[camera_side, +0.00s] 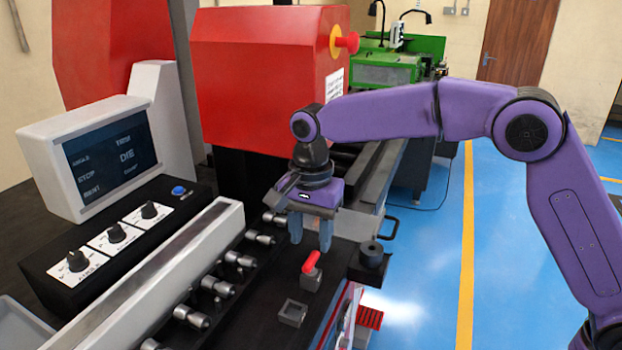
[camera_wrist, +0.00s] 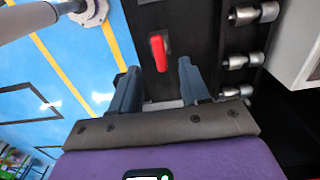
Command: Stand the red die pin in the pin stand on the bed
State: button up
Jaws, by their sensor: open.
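The red die pin (camera_side: 311,261) is tilted on the dark bed, at a small grey block (camera_side: 311,280); I cannot tell whether it rests in or against it. It also shows in the wrist view (camera_wrist: 159,52), ahead of and between my fingers. A square, hollow-topped grey block (camera_side: 292,313), which looks like the pin stand, sits nearer the camera on the bed. My gripper (camera_side: 310,246) is open and empty, pointing down above and behind the pin. In the wrist view its fingertips (camera_wrist: 158,68) are apart, with a grey piece partly hidden between them.
Several metal cylinders (camera_side: 240,260) line the bed's left side beside a long pale rail (camera_side: 165,285). A dark block with a round post (camera_side: 371,256) stands at the bed's right edge. The control panel (camera_side: 115,235) is at left. Bare bed surrounds the hollow block.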

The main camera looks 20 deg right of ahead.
aim_at(312, 259)
notch_tip(312, 259, up, 13)
dwell(0.5)
jog(key=shift+s+f, duration=0.1)
dwell(0.5)
